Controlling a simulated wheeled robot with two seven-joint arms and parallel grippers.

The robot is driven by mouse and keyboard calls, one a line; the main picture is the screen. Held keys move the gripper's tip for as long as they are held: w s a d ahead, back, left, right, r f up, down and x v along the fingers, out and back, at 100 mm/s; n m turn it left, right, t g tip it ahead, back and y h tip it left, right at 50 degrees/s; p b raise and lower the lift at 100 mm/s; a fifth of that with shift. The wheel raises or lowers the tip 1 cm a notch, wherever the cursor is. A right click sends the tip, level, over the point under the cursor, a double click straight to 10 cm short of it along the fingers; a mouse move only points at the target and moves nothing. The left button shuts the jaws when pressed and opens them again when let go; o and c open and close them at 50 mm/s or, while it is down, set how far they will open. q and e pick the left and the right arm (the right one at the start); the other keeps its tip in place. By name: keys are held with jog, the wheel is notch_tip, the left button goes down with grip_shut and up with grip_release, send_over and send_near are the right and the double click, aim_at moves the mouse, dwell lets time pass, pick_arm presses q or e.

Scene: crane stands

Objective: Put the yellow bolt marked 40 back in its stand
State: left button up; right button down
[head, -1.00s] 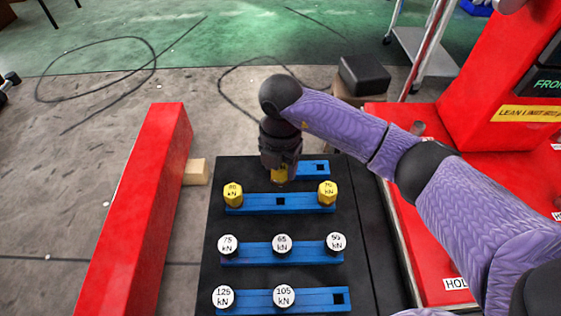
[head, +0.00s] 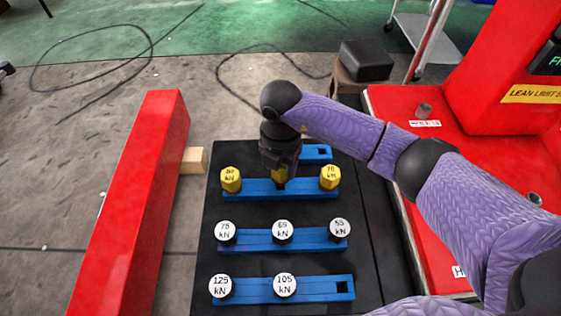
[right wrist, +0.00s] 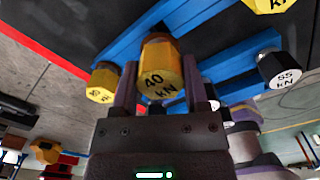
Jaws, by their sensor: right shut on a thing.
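The yellow bolt marked 40 (right wrist: 158,72) is between the fingers of my right gripper (right wrist: 160,92) in the right wrist view, its marked face towards the camera. In the head view my right gripper (head: 280,168) points down over the middle of a blue stand (head: 308,190), shut on the bolt (head: 279,175). The bolt's lower end is at the stand's middle hole, which it and the gripper cover. I cannot tell how far it is inside. Yellow bolts stand at the left end (head: 231,179) and right end (head: 330,177) of this stand. My left gripper is not in view.
Blue stands with white-topped bolts (head: 282,231) are nearer on the black board (head: 215,262). The front one has an empty hole at right. Another blue stand (head: 317,152) is behind my gripper. A red beam (head: 135,200) is left; red machinery (head: 480,115) is right.

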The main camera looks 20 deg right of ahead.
jog(key=shift+f, duration=0.1)
jog(key=shift+f+b, duration=0.35)
jog(key=shift+f, duration=0.15)
jog(key=shift+f+b, duration=0.35)
jog(key=shift+f, duration=0.35)
jog(key=shift+f+b, duration=0.3)
jog(key=shift+f, duration=0.2)
grip_release()
jog(key=shift+r, duration=0.1)
notch_tip(320, 180, up, 5)
jog(key=p, duration=0.5)
jog(key=shift+r, duration=0.15)
